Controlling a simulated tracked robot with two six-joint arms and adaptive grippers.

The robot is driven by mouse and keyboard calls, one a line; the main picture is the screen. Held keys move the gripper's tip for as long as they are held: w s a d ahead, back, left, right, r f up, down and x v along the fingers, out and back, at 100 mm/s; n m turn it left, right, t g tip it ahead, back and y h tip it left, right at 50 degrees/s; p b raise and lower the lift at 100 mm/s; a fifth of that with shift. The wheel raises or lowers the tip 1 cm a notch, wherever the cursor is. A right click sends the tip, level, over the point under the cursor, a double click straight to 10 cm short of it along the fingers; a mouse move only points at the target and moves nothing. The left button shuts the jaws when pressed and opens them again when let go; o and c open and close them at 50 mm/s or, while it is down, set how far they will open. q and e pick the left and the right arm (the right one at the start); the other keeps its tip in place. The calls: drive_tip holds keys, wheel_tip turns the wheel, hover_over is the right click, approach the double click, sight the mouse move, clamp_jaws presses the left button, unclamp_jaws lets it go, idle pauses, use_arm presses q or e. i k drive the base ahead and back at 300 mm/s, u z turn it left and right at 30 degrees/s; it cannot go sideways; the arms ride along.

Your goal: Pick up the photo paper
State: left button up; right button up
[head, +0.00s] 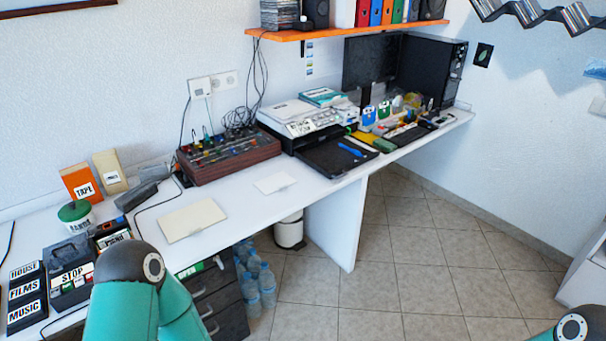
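No label reading photo paper is legible in the head view, so I cannot tell for sure which item it is. A cream flat rectangular pad or sheet (192,220) lies on the white desk. A smaller white sheet (274,183) lies further back on the desk. A teal-and-white flat pack (325,97) lies on top of the white printer (300,117). My teal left arm shows at the bottom left and a bit of my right arm at the bottom right corner. Neither gripper shows.
The white desk (238,201) has free room around the sheets. A mixer (228,158), black tray (338,157), monitor and computer tower (432,72) stand on it. Labelled boxes and black cases (27,295) crowd the near left. Bottles (266,285) and drawers (222,305) are below.

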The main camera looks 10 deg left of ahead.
sight(274, 183)
drive_tip(key=u, duration=0.05)
drive_tip(key=i, duration=0.8)
drive_tip(key=u, duration=0.55)
drive_tip(key=i, duration=0.45)
drive_tip(key=u, duration=0.4)
